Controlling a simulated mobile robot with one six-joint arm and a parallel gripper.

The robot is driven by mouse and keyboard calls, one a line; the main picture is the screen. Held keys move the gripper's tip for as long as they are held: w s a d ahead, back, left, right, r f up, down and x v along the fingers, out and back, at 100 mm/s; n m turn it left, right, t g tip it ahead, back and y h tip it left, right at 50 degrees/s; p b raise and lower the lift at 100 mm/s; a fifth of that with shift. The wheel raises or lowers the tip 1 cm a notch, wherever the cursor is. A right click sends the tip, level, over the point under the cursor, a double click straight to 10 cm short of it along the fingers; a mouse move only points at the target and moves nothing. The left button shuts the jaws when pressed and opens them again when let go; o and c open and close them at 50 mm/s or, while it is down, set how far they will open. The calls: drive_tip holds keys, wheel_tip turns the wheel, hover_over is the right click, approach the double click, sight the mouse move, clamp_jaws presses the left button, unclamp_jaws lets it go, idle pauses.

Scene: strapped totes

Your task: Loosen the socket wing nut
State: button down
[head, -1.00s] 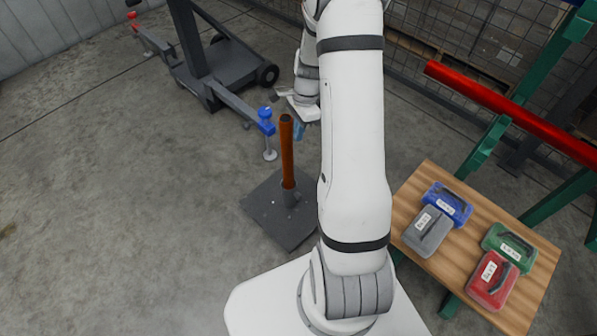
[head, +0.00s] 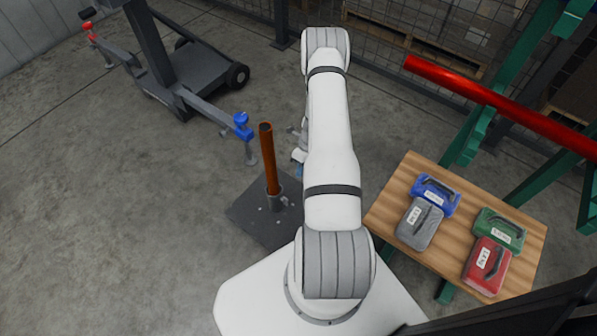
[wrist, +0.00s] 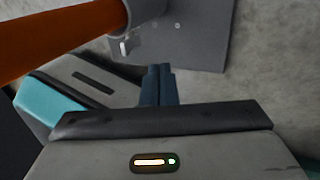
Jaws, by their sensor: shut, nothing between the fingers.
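The orange post (head: 268,160) stands upright in a grey socket (head: 275,192) on a dark square base plate (head: 250,215). The wing nut (head: 285,201) is a small grey piece on the right side of the socket. In the wrist view, the wing nut (wrist: 126,46) shows as a pale tab below the socket collar (wrist: 145,10), with the orange post (wrist: 60,35) running to the upper left. My gripper (wrist: 158,72) is shut and empty, its dark blue fingers pointing toward the base plate, apart from the wing nut. In the head view, my arm partly hides the gripper (head: 299,170), right of the post.
A dark wheeled stand (head: 185,90) with a blue clamp (head: 243,127) is behind and left of the post. A wooden table (head: 385,205) with several strapped cases is at right, beside a green frame with a red bar (head: 490,98). The floor at left is clear.

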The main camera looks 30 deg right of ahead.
sight(285, 201)
drive_tip(key=s+a+f+b, duration=0.2)
drive_tip(key=a+f+b, duration=0.1)
drive_tip(key=a+f, duration=0.3)
drive_tip(key=shift+s+f, duration=0.15)
drive_tip(key=shift+f, duration=0.15)
drive_tip(key=shift+a, duration=0.25)
